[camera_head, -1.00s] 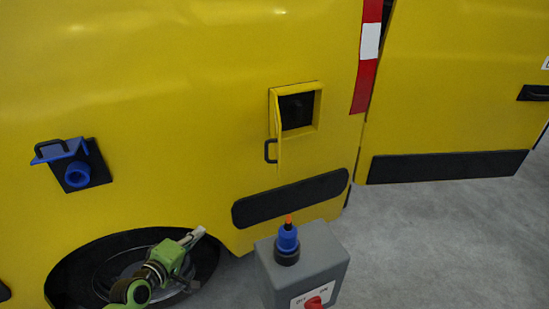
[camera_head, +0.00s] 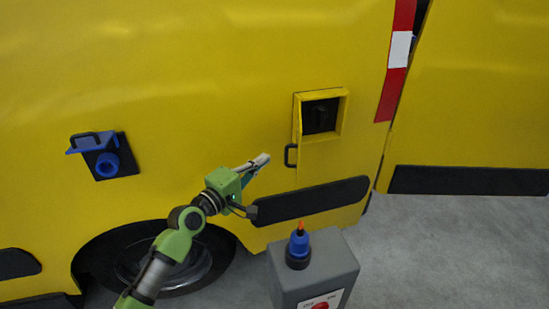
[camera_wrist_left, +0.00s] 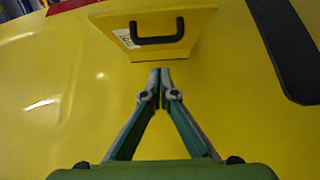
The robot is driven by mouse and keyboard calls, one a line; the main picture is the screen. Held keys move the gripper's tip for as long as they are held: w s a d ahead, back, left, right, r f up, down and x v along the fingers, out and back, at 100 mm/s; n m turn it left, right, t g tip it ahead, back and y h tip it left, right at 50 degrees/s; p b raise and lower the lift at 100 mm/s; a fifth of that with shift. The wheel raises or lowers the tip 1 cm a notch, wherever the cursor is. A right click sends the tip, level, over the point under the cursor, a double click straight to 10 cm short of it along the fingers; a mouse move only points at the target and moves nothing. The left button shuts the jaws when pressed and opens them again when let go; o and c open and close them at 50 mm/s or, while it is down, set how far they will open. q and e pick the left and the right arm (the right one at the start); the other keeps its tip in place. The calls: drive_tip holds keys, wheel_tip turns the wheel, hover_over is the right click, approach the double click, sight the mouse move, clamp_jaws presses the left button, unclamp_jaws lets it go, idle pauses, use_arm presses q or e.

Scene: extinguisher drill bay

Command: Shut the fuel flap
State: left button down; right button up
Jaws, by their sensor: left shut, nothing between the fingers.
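The yellow fuel flap (camera_head: 299,130) stands open, swung out at the left side of its square recess (camera_head: 321,117) in the yellow vehicle side. A black handle (camera_head: 290,155) is on the flap. In the left wrist view the flap (camera_wrist_left: 190,45) and its black handle (camera_wrist_left: 157,32) show ahead of the fingertips. My left gripper (camera_head: 262,161) is just left of and slightly below the handle, apart from it. In the left wrist view its fingers (camera_wrist_left: 160,72) are together and empty. My right gripper is in neither view.
A blue flap with a blue cap (camera_head: 107,165) is on the vehicle at left. A grey box (camera_head: 318,268) with a blue-and-orange plug on top and a red switch stands below the fuel flap. A black trim strip (camera_head: 310,201) and a wheel (camera_head: 165,265) lie below.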

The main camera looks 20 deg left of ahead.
use_arm(q)
drive_tip(key=d, duration=0.1)
drive_tip(key=w+d+p, duration=0.1)
drive_tip(key=d, duration=0.1)
drive_tip(key=shift+w+d, duration=0.1)
drive_tip(key=shift+d, duration=0.1)
